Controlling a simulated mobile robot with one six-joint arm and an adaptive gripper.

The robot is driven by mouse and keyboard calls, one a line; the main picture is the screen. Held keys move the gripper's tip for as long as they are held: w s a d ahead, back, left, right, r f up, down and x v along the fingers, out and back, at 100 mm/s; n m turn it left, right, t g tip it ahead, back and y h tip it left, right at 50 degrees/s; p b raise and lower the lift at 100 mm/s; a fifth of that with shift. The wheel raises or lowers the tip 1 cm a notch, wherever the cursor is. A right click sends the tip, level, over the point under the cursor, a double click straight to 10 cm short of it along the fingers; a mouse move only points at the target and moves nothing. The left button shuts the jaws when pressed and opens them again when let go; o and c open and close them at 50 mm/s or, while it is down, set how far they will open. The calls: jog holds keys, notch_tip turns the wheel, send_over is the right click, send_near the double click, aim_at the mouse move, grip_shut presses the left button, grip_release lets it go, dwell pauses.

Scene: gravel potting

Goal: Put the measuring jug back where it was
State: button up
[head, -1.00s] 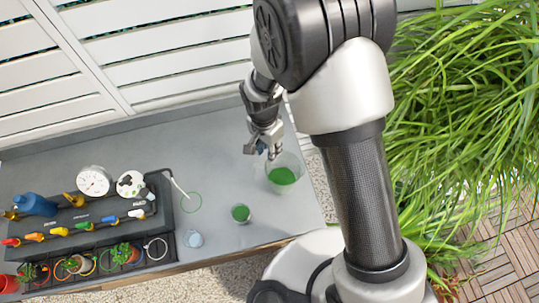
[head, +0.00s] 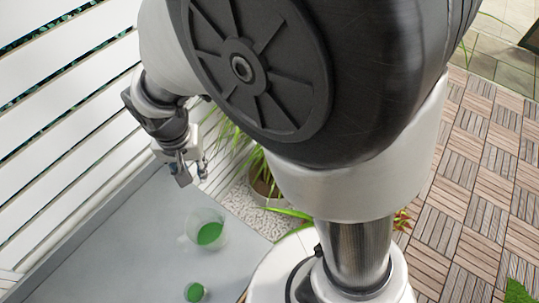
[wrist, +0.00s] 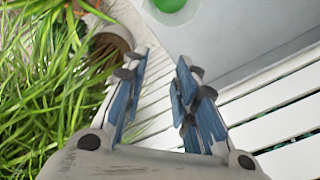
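A small cup (head: 196,292) with green inside stands on the bench top (head: 130,235) nearer the front. The white fence (head: 75,120) runs close behind. Grass and a plant pot (head: 264,182) lie beyond the bench's right end. The bench around the jug is clear.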

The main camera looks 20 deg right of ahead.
jog(key=s+d+r+n+t, duration=0.3)
jog(key=s+d+r, duration=1.1)
jog(key=d, duration=0.2)
jog(key=shift+d+t, duration=0.3)
jog(key=shift+d, duration=0.1)
jog(key=shift+w, duration=0.1)
